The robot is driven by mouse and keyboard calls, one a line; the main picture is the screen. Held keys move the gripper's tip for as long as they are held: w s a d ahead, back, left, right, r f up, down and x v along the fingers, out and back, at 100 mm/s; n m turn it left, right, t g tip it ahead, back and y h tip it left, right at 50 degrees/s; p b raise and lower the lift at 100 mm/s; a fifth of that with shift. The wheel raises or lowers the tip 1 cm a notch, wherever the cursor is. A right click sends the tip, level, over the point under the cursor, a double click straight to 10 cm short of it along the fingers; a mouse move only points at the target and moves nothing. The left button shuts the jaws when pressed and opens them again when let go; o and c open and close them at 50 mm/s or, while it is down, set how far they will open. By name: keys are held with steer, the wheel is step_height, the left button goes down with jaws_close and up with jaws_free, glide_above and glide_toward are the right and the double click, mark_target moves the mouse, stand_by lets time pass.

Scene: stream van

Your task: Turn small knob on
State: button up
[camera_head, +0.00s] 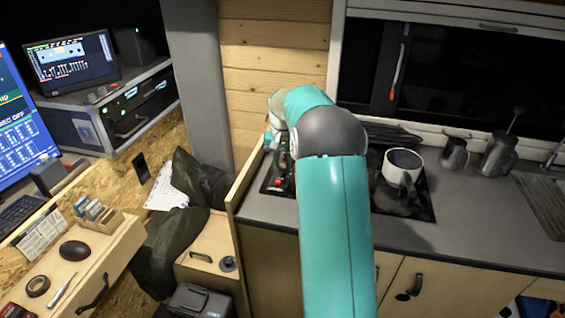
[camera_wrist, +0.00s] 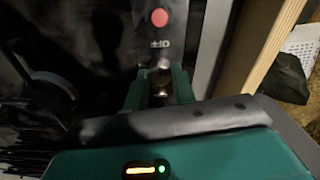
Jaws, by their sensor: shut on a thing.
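The small knob (camera_wrist: 161,77) shows in the wrist view as a small, dark brownish piece between the fingertips. It sits on the dark panel, below a red round button (camera_wrist: 159,17) and some white markings. My gripper (camera_wrist: 160,90) has green fingers, one on each side of the knob, and is shut on it. The knob's turn position is too dark to read. In the head view, my teal arm reaches down to the left end of the stove (camera_head: 427,207) and hides most of the gripper and the knob.
A white-rimmed pot (camera_head: 402,165) stands on the stove, right of my arm. Metal jugs (camera_head: 497,155) stand farther right on the grey counter (camera_head: 470,235). A wooden side panel (camera_head: 245,178) rises close left of the gripper. A desk with monitors is at the far left.

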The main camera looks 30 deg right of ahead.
mark_target(282, 166)
steer(key=shift+n, duration=0.3)
steer(key=n, duration=0.8)
steer(key=shift+n, duration=0.4)
steer(key=n, duration=0.4)
steer(key=shift+n, duration=2.2)
steer(key=o, duration=1)
steer(key=shift+r, duration=0.15)
step_height(282, 166, up, 14)
steer(key=shift+f, duration=0.2)
